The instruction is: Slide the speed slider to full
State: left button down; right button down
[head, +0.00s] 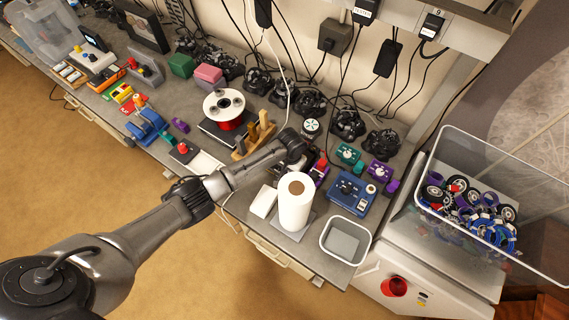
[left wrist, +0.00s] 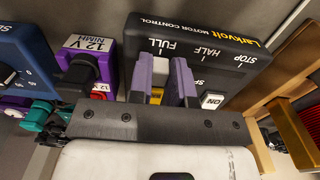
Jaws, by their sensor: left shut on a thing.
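The dark motor control box (left wrist: 200,30) fills the upper middle of the left wrist view. Its face is marked FULL, HALF and STOP, upside down, with a white ON switch (left wrist: 213,101) at its side. My left gripper (left wrist: 163,80) has its two purple fingers at the FULL end of the scale, closed around the slider knob (left wrist: 157,93), of which a little yellow shows between them. In the head view my left gripper (head: 305,158) is over the bench, and my arm hides most of the box. My right gripper is in neither view.
A purple 12 V NiMH battery (left wrist: 92,48) and a blue unit (left wrist: 22,50) stand close beside the box. In the head view, a paper roll (head: 295,208), a wooden rack (head: 243,146) and a blue device (head: 352,194) crowd around my gripper.

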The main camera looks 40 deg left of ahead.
pick_arm(q)
jog(key=c, duration=1)
grip_release()
jog(key=shift+c, duration=0.2)
notch_tip(320, 180, up, 14)
jog(key=shift+b, duration=0.45)
jog(key=shift+f, duration=0.1)
